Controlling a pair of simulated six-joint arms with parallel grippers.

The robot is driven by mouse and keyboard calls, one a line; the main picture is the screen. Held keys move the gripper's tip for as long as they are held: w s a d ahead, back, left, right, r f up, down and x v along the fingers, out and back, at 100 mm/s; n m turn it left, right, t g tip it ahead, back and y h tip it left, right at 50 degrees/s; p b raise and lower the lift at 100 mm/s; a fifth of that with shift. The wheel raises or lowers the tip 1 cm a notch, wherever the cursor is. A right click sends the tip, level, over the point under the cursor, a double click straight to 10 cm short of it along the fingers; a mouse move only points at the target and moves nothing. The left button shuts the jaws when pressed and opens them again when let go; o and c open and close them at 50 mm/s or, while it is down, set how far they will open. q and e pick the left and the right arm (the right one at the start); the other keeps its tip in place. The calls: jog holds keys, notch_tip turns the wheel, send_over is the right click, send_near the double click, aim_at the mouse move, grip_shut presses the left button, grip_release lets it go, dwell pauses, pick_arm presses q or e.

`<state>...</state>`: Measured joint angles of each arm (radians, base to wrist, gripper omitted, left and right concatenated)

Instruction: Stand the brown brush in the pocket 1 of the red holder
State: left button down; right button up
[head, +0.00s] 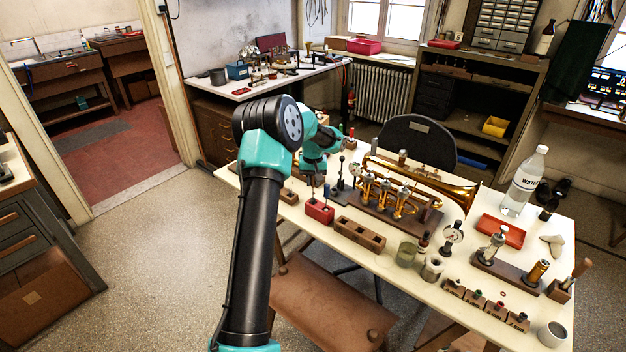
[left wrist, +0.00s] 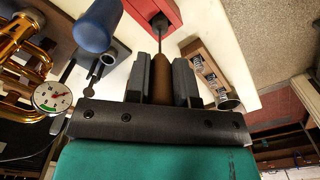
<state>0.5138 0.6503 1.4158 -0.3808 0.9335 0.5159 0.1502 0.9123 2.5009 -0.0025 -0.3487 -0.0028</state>
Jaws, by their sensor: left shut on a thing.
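The red holder (head: 319,211) sits on the near left part of the table. It also shows at the top of the left wrist view (left wrist: 146,12). My left gripper (left wrist: 160,68) is shut on the brown brush (left wrist: 161,82), with one finger on each side of its handle. The brush's thin shaft points away from the gripper and meets a dark spot on the holder's face. I cannot tell whether its tip is inside a pocket or just above it. In the head view my left gripper (head: 318,178) is just above the holder. My right gripper is not in view.
A wooden block with pockets (head: 360,235) stands just right of the holder. A brass valve assembly (head: 385,198) on a dark base is behind it. A blue rounded object (left wrist: 95,27) and a dial gauge (left wrist: 52,97) show left of the gripper in the left wrist view.

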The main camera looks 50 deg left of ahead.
pick_arm(q)
jog(key=shift+f, duration=0.9)
jog(key=c, duration=0.9)
grip_release()
notch_tip(320, 180, up, 17)
jog(key=shift+r, duration=0.2)
dwell(0.5)
